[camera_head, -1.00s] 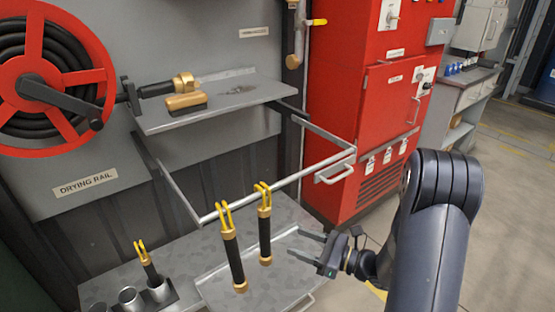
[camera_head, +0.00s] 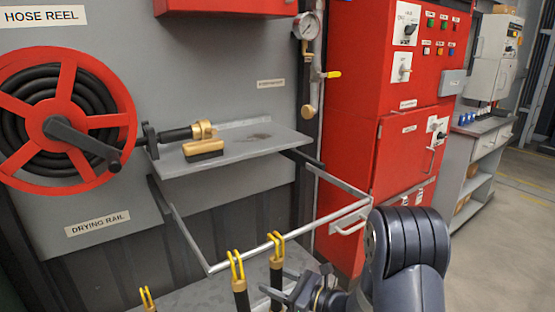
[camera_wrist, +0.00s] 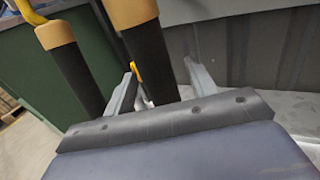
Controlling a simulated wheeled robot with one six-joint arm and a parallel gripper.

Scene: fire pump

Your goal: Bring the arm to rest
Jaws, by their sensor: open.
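My gripper (camera_head: 297,290) is low in the head view, just right of the hanging nozzles, and its jaws are open. In the wrist view its two fingers (camera_wrist: 160,85) stand apart, with a black nozzle body behind the space between them. Two black nozzles with yellow hooks hang on the drying rail (camera_head: 300,232): a left nozzle (camera_head: 237,270) and a right nozzle (camera_head: 275,260). I cannot tell from these views whether a finger touches the right nozzle. My arm (camera_head: 410,255) is bent at the lower right of the head view.
A red hose reel (camera_head: 65,120) is on the wall at left. A shelf (camera_head: 240,150) holds a brass-ended nozzle (camera_head: 190,132) and a brush (camera_head: 203,148). A red cabinet (camera_head: 400,150) stands behind my arm. Another yellow hook (camera_head: 147,298) shows at the bottom left. Floor at right is clear.

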